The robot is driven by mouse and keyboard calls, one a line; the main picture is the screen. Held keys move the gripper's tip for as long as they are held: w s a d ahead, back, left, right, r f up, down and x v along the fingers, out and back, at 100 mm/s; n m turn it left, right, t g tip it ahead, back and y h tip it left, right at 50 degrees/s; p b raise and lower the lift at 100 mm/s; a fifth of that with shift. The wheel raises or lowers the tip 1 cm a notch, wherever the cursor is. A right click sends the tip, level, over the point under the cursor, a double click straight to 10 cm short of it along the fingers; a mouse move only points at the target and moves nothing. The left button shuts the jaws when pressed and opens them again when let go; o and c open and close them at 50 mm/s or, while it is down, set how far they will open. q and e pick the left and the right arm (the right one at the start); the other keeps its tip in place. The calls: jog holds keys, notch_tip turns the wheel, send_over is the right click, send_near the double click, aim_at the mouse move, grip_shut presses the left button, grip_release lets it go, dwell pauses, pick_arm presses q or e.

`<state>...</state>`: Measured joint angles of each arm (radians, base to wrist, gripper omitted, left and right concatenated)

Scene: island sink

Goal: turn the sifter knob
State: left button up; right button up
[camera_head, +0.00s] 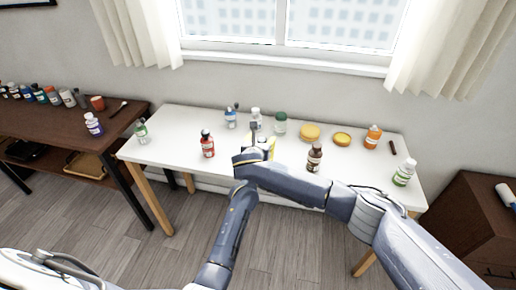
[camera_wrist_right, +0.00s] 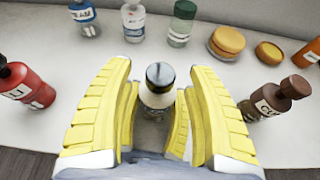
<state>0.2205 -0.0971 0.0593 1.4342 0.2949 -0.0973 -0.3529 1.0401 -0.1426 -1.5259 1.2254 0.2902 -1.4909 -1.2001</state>
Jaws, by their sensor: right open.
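My right gripper (camera_head: 260,143) reaches over the white table, its hand partly hidden by my arm in the head view. In the right wrist view its two yellow fingers (camera_wrist_right: 153,120) are spread wide apart.
A red bottle (camera_wrist_right: 28,86) stands left of the fingers and a brown bottle (camera_wrist_right: 272,100) right. Behind are a blue-labelled bottle (camera_wrist_right: 84,18), a clear bottle (camera_wrist_right: 133,22), a green-capped jar (camera_wrist_right: 181,24) and yellow round items (camera_wrist_right: 227,42). The table's front left (camera_head: 170,145) is mostly bare.

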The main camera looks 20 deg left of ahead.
jog(key=v, duration=1)
jog(key=shift+r, duration=0.1)
dwell(0.4)
pick_arm(q)
jog(key=o, duration=1.4)
